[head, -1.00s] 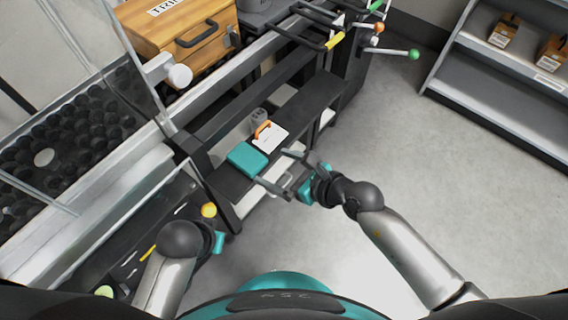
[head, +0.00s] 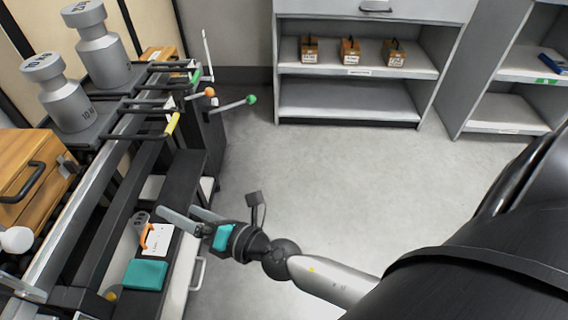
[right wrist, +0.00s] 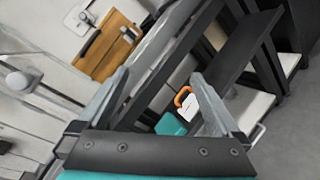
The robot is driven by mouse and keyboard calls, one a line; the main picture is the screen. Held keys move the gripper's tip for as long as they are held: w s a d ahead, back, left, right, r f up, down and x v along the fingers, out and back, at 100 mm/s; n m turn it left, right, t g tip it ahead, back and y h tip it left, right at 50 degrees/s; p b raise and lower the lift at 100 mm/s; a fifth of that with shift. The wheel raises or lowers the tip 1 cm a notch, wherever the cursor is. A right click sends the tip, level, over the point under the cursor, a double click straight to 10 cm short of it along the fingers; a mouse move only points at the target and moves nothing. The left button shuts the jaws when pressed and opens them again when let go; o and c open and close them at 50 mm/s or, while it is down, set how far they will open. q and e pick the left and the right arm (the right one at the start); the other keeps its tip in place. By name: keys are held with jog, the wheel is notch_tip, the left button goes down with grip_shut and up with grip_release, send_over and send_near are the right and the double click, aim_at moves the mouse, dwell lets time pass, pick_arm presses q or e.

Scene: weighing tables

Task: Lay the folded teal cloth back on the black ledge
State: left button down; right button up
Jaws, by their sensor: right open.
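The folded teal cloth (head: 145,274) lies flat on the black ledge (head: 182,178), at lower left in the head view. It also shows in the right wrist view (right wrist: 171,124), beyond the fingers and partly hidden. My right gripper (head: 180,211) is open and empty. In the head view its fingers are up and to the right of the cloth, apart from it, near the white card. The right wrist view shows both spread fingers (right wrist: 158,78) with nothing between them. My left gripper is out of view.
A white card with an orange handle (head: 157,238) and a grey piece (head: 139,219) sit beside the cloth. Levers with green (head: 251,99) and orange knobs stick out beyond the ledge. Large grey weights (head: 67,97) stand at upper left. Grey shelves (head: 350,100) stand behind open floor.

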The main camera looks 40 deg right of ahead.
jog(key=s+d+f+m+g+h, duration=0.1)
jog(key=d+f+m+g+h, duration=0.1)
jog(key=d+f+m+h, duration=0.45)
jog(key=s+d+f+m+g+h, duration=0.15)
jog(key=d+m+h, duration=0.4)
jog(key=m, duration=0.75)
jog(key=s+f+m+g+y, duration=0.4)
jog(key=s+f+m+g, duration=0.4)
jog(key=s+f, duration=0.3)
jog(key=s+a+m, duration=0.1)
jog(key=s, duration=0.3)
jog(key=shift+s+f+m+y, duration=0.2)
jog(key=shift+f+m+y, duration=0.05)
jog(key=shift+m+y, duration=0.1)
jog(key=shift+g, duration=0.25)
